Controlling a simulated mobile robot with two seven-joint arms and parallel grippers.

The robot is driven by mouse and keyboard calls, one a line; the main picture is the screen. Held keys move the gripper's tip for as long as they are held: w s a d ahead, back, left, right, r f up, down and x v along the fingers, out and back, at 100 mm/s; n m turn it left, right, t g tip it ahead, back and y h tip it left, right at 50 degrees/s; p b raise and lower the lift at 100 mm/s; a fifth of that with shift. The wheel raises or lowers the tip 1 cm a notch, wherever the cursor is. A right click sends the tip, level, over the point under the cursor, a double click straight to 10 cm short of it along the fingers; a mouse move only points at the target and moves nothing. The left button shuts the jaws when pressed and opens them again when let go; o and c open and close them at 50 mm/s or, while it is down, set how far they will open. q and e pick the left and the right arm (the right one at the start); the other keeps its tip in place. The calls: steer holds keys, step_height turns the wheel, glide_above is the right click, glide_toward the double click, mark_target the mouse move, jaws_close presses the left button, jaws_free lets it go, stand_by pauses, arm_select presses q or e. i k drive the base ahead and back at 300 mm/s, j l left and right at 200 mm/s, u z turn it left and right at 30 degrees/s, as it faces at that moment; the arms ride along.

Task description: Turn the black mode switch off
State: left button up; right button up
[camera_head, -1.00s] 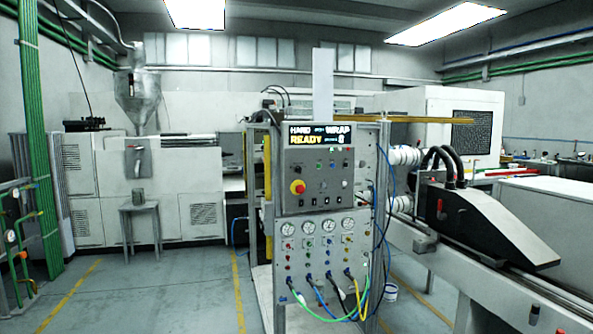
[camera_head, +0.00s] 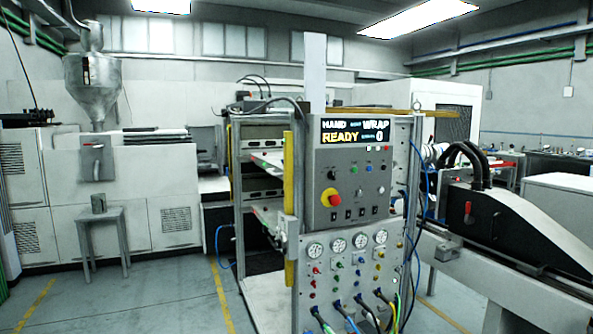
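A grey control panel (camera_head: 350,160) stands on a rack in the middle of the view, facing me at a slight angle. Its display (camera_head: 355,131) reads HAND, WRAP, READY and 0. A black knob (camera_head: 332,176) sits at the panel's upper left, above a red emergency button (camera_head: 331,197) with a yellow base. Several small black switches line the panel's lower edge, one of them a black switch (camera_head: 348,214). I cannot tell which black control is the mode switch, or its position. Neither of my grippers is in view.
Below, a gauge plate (camera_head: 345,268) carries dials, coloured buttons and hanging hoses. A small grey stool (camera_head: 110,216) with a can stands left. A black-covered machine (camera_head: 500,225) and its rail lie right. Open floor (camera_head: 180,285) lies left of the rack.

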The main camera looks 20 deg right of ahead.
mark_target(331, 174)
steer(key=i+l+u, duration=0.15)
steer(key=i+l, duration=0.25)
steer(key=i+l+u, duration=0.15)
steer(key=i+l, duration=0.25)
steer(key=i+l+u, duration=0.2)
steer(key=i+l, duration=0.15)
steer(key=l, duration=0.25)
